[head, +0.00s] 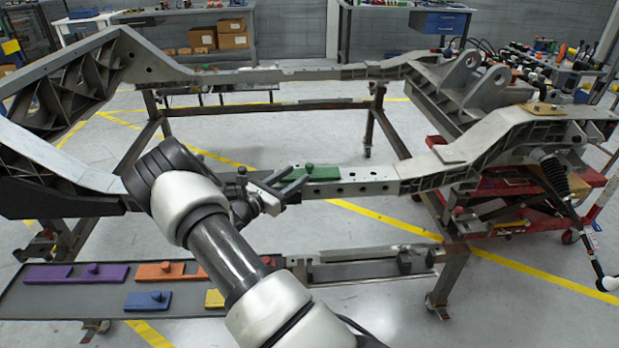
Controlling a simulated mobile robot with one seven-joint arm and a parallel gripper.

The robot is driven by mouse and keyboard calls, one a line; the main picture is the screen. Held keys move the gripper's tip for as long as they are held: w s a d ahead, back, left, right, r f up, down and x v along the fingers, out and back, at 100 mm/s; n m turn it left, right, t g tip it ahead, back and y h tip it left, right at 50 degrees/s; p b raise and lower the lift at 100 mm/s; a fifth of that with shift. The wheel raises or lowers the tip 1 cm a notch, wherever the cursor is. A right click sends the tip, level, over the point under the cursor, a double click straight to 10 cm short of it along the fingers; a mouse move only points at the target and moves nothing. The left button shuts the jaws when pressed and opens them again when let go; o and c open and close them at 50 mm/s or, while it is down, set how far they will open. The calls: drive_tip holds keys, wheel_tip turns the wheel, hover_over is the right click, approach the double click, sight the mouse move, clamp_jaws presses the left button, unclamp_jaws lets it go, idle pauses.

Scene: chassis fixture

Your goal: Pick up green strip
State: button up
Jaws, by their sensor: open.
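The green strip (322,174) lies on top of the near chassis rail (370,188), around the middle of its length. A small green knob stands up from its left part. My gripper (292,181) is at the left end of the strip, with its fingers pointing toward it. The fingers are apart and nothing shows held between them. Whether a finger touches the strip or its knob cannot be told from this view.
A dark tray (60,308) at lower left holds a purple strip (75,273), an orange strip (160,271), a blue strip (148,302) and a partly hidden yellow piece (214,299). A red cart (520,190) stands at right. The rail continues both ways beside my gripper.

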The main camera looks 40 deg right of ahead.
sight(307, 168)
drive_tip(key=x, duration=0.2)
drive_tip(key=shift+w+d, duration=0.15)
drive_tip(key=shift+d, duration=0.2)
drive_tip(key=x, duration=0.1)
drive_tip(key=b+x, duration=0.1)
drive_tip(key=x, duration=0.2)
drive_tip(key=shift+w+d+f+b, duration=0.1)
drive_tip(key=shift+w+f+b, duration=0.1)
drive_tip(key=shift+f+b, duration=0.15)
drive_tip(key=shift+w+d+r, duration=0.1)
drive_tip(key=shift+d, duration=0.35)
clamp_jaws()
